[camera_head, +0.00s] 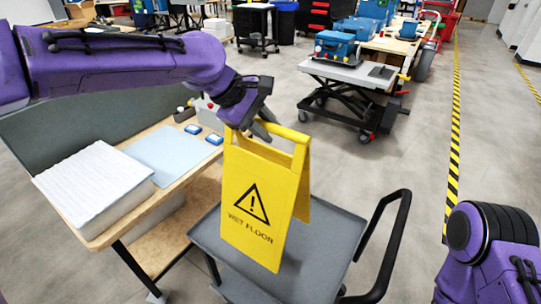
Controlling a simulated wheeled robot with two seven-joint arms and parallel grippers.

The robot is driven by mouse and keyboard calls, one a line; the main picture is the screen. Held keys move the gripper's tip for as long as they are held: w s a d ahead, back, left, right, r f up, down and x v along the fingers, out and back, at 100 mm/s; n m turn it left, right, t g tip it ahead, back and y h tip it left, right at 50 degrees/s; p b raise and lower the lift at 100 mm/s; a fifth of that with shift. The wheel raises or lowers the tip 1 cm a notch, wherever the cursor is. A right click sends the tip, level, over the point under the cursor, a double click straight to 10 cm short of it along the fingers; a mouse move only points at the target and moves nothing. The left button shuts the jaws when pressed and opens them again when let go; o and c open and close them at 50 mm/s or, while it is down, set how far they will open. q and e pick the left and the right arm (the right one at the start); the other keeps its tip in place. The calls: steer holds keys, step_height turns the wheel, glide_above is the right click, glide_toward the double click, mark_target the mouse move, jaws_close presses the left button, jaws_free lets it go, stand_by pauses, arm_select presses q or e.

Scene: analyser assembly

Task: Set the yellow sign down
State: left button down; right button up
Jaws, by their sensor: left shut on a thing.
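The yellow sign (262,203) is a folding wet-floor sign with a black warning triangle. It stands roughly upright over the grey cart (322,262), its front panel tilted a little in the picture. I cannot tell whether its lower edge touches the cart top. My left gripper (262,130) comes in from the upper left and is shut on the sign's top edge. The rear panel of the sign shows at its right side. My right arm shows at the lower right, but its gripper is out of view.
A wooden workbench (183,186) at left holds a white stack (95,183), a pale blue sheet (160,153) and small blue boxes (214,139). The cart's black handle (393,243) rises at right. A lift table (350,75) stands behind. Floor between it and the striped line is clear.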

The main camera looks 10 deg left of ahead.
arm_select(q)
steer(key=w+a+f+p, duration=0.2)
steer(key=w+f, duration=0.8)
steer(key=f, duration=0.1)
steer(key=shift+f, duration=0.15)
steer(key=shift+d+p, duration=0.1)
steer(key=shift+p, duration=0.25)
steer(key=c, duration=0.9)
jaws_free()
steer(key=shift+s+f, duration=0.1)
steer(key=b+v, duration=0.1)
steer(key=v, duration=1.1)
